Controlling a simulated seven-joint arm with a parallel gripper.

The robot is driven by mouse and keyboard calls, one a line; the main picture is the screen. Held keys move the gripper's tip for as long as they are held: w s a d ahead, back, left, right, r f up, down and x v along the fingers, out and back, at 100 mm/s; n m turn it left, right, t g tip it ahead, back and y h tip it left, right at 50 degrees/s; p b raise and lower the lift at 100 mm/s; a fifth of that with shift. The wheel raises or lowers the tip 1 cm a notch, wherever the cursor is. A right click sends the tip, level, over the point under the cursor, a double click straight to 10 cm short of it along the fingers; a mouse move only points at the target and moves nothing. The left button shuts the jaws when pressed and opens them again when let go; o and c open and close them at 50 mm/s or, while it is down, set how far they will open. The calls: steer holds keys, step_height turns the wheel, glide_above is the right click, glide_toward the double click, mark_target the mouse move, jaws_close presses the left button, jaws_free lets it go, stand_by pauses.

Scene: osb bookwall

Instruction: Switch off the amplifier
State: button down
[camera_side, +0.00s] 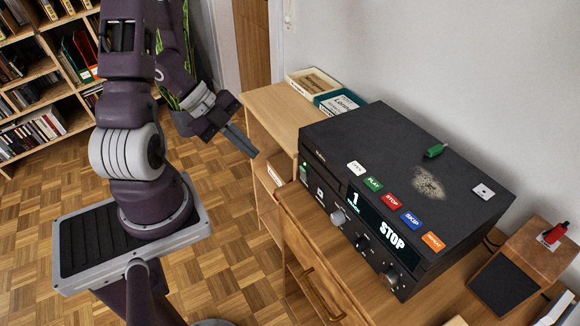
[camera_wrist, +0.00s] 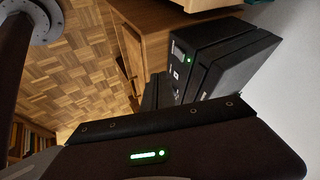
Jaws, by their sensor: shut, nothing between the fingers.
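A black box-shaped unit (camera_side: 425,165) stands on the wooden cabinet in the side view. Its front has a small lit green light and a rocker-like switch (camera_side: 319,193) at the left end, several knobs and a display reading "1" and "STOP". I cannot tell whether the amplifier is all of this unit or one part of it. In the wrist view, a black box (camera_wrist: 228,58) shows a green light. My gripper (camera_side: 249,149) is shut and empty, in the air to the left of the unit and apart from it. Its fingers point down and right.
Coloured labelled buttons (camera_side: 392,202) and a green object (camera_side: 436,150) sit on the unit's top. Boxes of books or records (camera_side: 338,102) stand behind it. A wooden block with a red switch (camera_side: 555,233) is at the right. Open floor (camera_side: 205,262) lies left of the cabinet.

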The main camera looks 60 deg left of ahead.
steer(key=shift+d+f, duration=0.1)
glide_toward(303, 177)
steer(key=f, duration=0.1)
steer(key=d+f, duration=0.1)
steer(key=f, duration=0.1)
steer(key=d+f, duration=0.1)
steer(key=shift+w+d+f, duration=0.2)
steer(key=shift+w+f, duration=0.05)
steer(key=shift+w, duration=0.1)
steer(key=shift+w+r, duration=0.1)
steer(key=shift+w, duration=0.55)
steer(key=shift+w+r, duration=0.1)
steer(key=shift+w, duration=0.2)
